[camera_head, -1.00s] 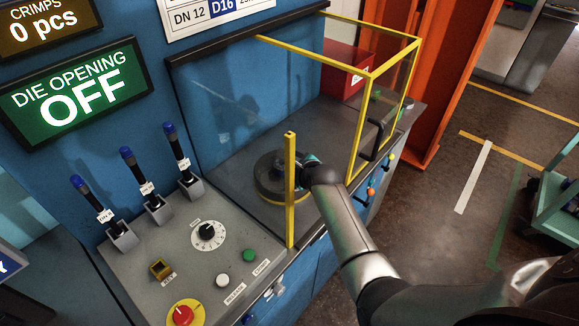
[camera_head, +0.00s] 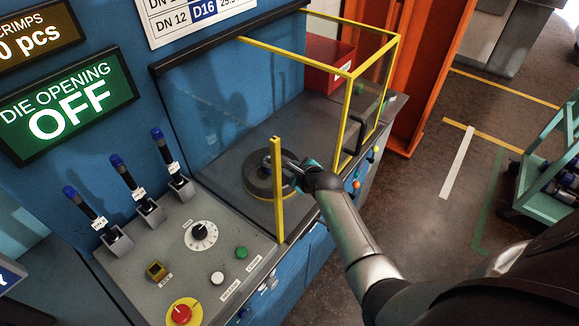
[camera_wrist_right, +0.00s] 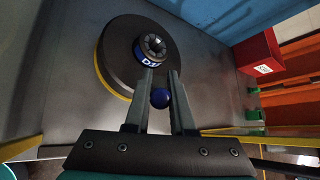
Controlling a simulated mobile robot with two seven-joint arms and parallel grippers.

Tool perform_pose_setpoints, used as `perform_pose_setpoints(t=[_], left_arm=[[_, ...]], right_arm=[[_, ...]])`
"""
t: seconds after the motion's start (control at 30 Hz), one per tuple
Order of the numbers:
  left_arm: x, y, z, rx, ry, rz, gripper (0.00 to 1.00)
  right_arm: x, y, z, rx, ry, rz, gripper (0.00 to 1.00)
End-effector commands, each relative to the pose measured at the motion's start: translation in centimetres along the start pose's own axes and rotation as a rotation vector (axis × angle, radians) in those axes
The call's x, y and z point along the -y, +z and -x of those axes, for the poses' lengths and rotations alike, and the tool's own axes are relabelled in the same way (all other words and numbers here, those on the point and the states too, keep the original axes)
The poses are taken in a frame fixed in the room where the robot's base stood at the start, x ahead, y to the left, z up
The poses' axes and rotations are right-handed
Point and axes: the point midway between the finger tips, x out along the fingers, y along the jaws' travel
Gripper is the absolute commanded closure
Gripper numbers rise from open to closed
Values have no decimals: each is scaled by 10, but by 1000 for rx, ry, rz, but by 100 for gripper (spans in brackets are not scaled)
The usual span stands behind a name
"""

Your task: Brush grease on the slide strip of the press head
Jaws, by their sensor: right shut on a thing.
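In the head view my right gripper (camera_head: 288,163) reaches into the yellow-framed press enclosure, at the right side of the round dark press head (camera_head: 255,190). In the wrist view this head (camera_wrist_right: 117,75) is a dark disc with a yellow edge. I cannot make out a brush head, grease or the slide strip. My left gripper is not in view.
Yellow guard bars (camera_head: 278,190) and clear panels surround the work area. A red box (camera_head: 330,66) stands at the back. Blue-topped levers (camera_head: 127,172) and a control panel (camera_head: 200,262) with buttons lie at the left. A green cart (camera_head: 548,185) stands at the right.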

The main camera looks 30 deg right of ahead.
Motion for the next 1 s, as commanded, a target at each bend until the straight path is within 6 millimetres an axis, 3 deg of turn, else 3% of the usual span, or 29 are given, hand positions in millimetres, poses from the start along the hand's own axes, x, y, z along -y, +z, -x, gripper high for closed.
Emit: perform_pose_setpoints(t=[0.17,0.53,1.0], left_arm=[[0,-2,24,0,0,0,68],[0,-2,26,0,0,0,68],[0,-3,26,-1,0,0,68]], right_arm=[[11,16,12,3,-1,-2,100],[25,36,29,4,-3,-1,100],[29,41,33,3,-2,-1,100]])
